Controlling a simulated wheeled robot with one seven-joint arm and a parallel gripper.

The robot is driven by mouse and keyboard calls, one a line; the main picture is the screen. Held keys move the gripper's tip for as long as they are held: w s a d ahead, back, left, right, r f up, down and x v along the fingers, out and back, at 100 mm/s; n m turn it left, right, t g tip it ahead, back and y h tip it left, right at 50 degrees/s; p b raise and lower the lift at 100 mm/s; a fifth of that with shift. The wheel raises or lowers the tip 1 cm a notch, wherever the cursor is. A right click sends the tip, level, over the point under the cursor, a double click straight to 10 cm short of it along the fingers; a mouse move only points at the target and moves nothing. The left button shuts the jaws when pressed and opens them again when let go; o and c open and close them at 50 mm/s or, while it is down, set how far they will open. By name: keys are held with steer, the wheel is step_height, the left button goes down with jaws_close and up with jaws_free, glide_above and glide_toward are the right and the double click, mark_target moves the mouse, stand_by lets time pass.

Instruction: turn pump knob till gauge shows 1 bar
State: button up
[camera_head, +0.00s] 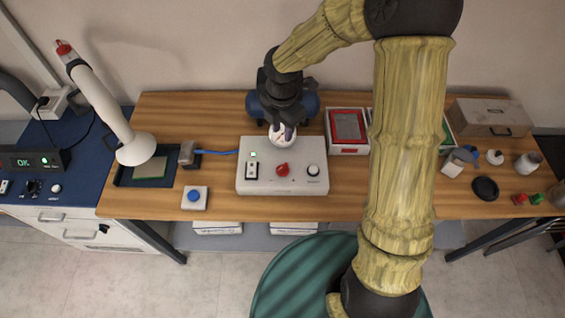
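A white control box (255,186) sits on the wooden bench. A red knob (283,169) is on the middle of its top. A round white dial, which looks like the gauge (274,141), stands at the box's back edge. My gripper (283,134) points down from above and overlaps the dial in the picture, behind the red knob and apart from it. The gripper covers much of the dial, so its reading cannot be made out. The fingers are small and dark, and their opening is unclear.
A blue button unit (194,197) stands to the left. A red-edged tray (347,146) and my arm are to the right. Bench in front is clear.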

mark_target(282, 166)
step_height(282, 166, down, 18)
steer(key=p, duration=0.2)
steer(key=shift+r+p, duration=0.25)
steer(key=shift+p, duration=0.15)
stand_by(0.4)
steer(key=shift+c, duration=0.2)
jaws_close()
